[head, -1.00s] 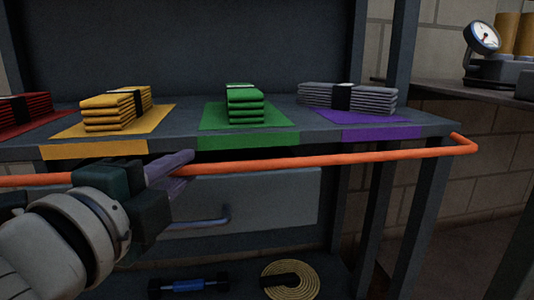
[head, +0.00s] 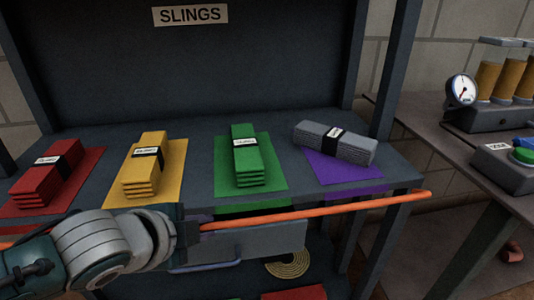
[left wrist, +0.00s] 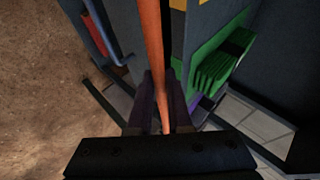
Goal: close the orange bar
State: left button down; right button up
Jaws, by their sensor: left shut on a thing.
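The orange bar (head: 320,211) runs across the front of the sling shelf (head: 205,195), just below its front edge. Its right end reaches the shelf's right corner. My left gripper (head: 200,228) is shut on the bar left of its middle. In the left wrist view the orange bar (left wrist: 154,50) passes between the two purple-grey fingers of the left gripper (left wrist: 160,100). The bar's left part is mostly hidden behind my left arm. My right gripper is not in view.
Folded slings in red (head: 45,183), yellow (head: 147,168), green (head: 245,158) and grey (head: 335,143) lie on the shelf on coloured mats. A drawer (head: 270,240) is below. A side table (head: 440,140) with a gauge (head: 462,90) stands at right.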

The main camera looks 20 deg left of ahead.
pick_arm(q)
jog(key=w+g+h+b, duration=0.1)
jog(key=g+b, duration=0.2)
jog(key=b, duration=0.1)
jog(key=w+a+r+n+g+h+b, duration=0.1)
jog(key=g+h+b, duration=0.1)
jog(key=b, duration=0.3)
jog(key=w+a+n+g+h+b, duration=0.1)
jog(key=g+h+b, duration=0.1)
jog(key=g+b, duration=0.1)
jog(key=shift+w+r+g+b, duration=0.25)
jog(key=shift+g+b, duration=0.15)
jog(key=shift+b, duration=0.25)
jog(key=shift+r+g+b, duration=0.15)
jog(key=shift+g+b, duration=0.15)
jog(key=shift+b, duration=0.4)
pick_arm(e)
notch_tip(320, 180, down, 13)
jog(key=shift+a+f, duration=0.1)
pick_arm(q)
jog(key=shift+a, duration=0.1)
jog(key=c, duration=0.8)
grip_release()
jog(key=shift+r, duration=0.1)
jog(key=shift+c, duration=0.2)
